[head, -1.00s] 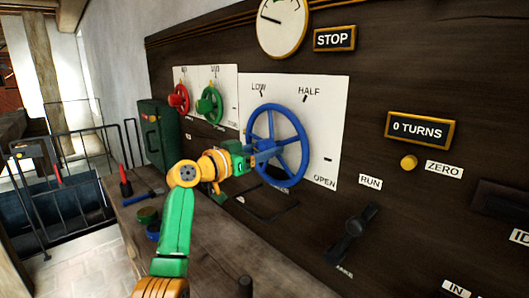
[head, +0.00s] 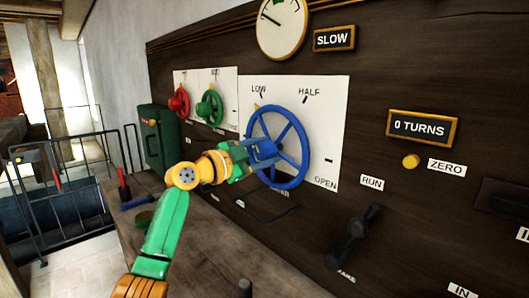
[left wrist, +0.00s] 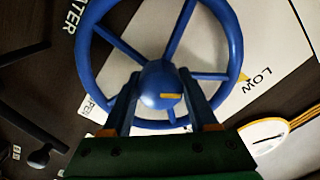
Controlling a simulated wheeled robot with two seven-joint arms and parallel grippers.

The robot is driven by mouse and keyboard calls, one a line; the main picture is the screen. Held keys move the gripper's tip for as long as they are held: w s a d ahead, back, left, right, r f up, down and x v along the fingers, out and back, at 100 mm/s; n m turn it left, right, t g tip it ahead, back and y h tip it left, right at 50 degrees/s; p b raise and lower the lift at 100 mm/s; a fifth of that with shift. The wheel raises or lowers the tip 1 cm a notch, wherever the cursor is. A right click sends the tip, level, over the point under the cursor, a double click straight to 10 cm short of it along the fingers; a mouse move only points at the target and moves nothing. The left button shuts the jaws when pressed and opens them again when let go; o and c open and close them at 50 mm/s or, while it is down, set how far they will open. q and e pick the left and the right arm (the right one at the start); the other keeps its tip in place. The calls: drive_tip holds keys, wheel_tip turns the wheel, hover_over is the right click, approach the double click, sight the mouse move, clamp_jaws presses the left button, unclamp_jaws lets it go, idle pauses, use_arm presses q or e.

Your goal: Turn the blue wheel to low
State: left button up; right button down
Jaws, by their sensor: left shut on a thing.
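The blue wheel (head: 307,155) is mounted on a white plate (head: 325,120) with LOW, HALF and OPEN marks. A small yellow pointer at its upper left rim stands by the LOW mark (head: 259,89). In the left wrist view the pointer (left wrist: 246,79) also lies beside the word LOW. My left gripper (head: 262,152) is at the middle of the wheel. In the left wrist view its fingers lie on both sides of the blue hub (left wrist: 158,82), shut on it. My right gripper is not in view.
Smaller red (head: 179,102) and green (head: 209,107) wheels are at the left of the panel. A SLOW sign (head: 334,38) is above, and a 0 TURNS sign (head: 422,127) is right. A black lever (head: 352,238) sticks out at lower right. A wooden bench (head: 200,245) runs below.

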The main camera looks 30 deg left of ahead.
sight(259, 152)
use_arm(q)
drive_tip(key=shift+r+m, duration=0.15)
drive_tip(key=shift+m, duration=0.35)
drive_tip(key=o, duration=1.1)
drive_tip(key=shift+o, duration=1.3)
drive_tip(key=shift+w, duration=0.1)
drive_tip(key=b+v, duration=0.2)
drive_tip(key=v, duration=0.1)
drive_tip(key=b+v, duration=0.2)
drive_tip(key=v, duration=0.2)
drive_tip(key=shift+f, duration=0.25)
drive_tip(key=shift+r, duration=0.15)
